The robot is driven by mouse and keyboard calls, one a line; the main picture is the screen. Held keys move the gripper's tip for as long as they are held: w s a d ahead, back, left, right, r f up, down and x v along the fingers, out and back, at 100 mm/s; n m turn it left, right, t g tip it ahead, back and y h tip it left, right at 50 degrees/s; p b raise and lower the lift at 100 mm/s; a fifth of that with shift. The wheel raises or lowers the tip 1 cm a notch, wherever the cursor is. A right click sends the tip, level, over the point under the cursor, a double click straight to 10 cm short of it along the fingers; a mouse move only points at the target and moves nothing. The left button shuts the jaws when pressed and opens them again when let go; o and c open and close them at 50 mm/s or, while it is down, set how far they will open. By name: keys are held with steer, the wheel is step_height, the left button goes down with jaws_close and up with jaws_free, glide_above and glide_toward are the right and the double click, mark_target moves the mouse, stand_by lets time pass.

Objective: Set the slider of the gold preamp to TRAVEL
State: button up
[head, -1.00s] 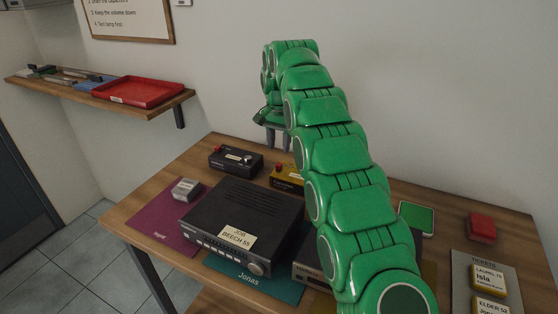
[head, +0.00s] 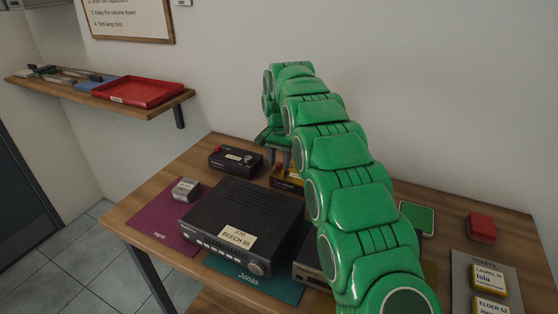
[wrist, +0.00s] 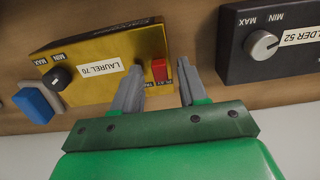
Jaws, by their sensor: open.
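The gold preamp (wrist: 98,50) lies in the middle of the wrist view, with a LAUREL 70 label, a black MIN/MAX knob (wrist: 57,78) and a red slider (wrist: 159,71). Small print beside the slider is partly hidden by my finger and I cannot read its setting. In the head view only a yellow strip of the preamp (head: 287,180) shows beneath my arm. My gripper (wrist: 160,85) is open, its two grey fingers apart. The left finger is over the preamp beside the slider, the right finger just past the preamp's edge. I cannot tell whether either touches it.
A black unit labelled ELDER 52 (wrist: 270,35) stands close to the right in the wrist view. A blue block (wrist: 38,102) sits at the left. In the head view a large black hi-fi (head: 243,215) stands in front, and the wall is close behind the table.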

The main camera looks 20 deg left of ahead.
jaws_close()
stand_by(0.3)
steer(key=shift+d, duration=1.4)
jaws_free()
steer(key=shift+r, duration=0.1)
